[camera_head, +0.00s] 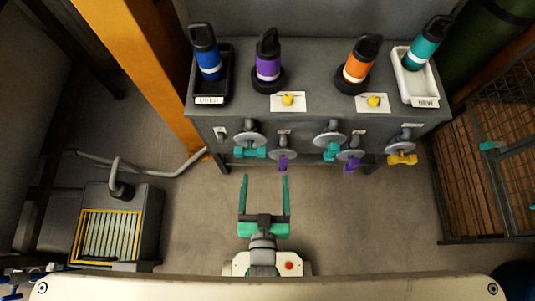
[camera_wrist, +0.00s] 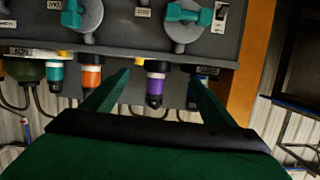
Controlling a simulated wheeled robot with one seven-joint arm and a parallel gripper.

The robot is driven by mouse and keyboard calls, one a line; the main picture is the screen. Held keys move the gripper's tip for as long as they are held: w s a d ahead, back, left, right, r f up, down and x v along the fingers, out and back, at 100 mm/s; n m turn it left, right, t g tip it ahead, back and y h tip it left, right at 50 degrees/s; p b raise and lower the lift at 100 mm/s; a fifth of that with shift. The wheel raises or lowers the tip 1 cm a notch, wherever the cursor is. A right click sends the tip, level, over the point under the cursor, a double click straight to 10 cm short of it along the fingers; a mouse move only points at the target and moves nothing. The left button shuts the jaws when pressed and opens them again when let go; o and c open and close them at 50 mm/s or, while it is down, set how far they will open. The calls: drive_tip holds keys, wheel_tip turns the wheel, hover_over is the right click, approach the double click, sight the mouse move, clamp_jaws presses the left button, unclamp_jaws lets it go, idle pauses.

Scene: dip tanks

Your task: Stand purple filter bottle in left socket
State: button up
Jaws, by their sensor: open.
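The purple filter bottle (camera_head: 268,64), with a black cap and a pale band, stands upright with its base in a round black socket (camera_head: 269,81), the left of two on the grey bench. An orange bottle (camera_head: 357,67) stands in the right black socket (camera_head: 350,82). My gripper (camera_head: 265,178) is open and empty, in front of the bench and apart from every bottle. In the wrist view, the purple bottle (camera_wrist: 156,83) shows upside down, beyond and between my spread fingers.
A blue bottle (camera_head: 207,55) stands in a black tray (camera_head: 213,99) at the bench's left end. A teal bottle (camera_head: 424,48) stands in a white tray (camera_head: 419,88) at the right. Several coloured valve handles, one yellow (camera_head: 402,159), jut from the bench front. An orange post (camera_head: 150,60) rises left.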

drive_tip(key=v, duration=0.9)
drive_tip(key=shift+d+n, duration=0.3)
drive_tip(key=shift+d, duration=0.15)
drive_tip(key=shift+s, duration=0.1)
idle(1.1)
idle(0.4)
drive_tip(key=shift+c, duration=0.6)
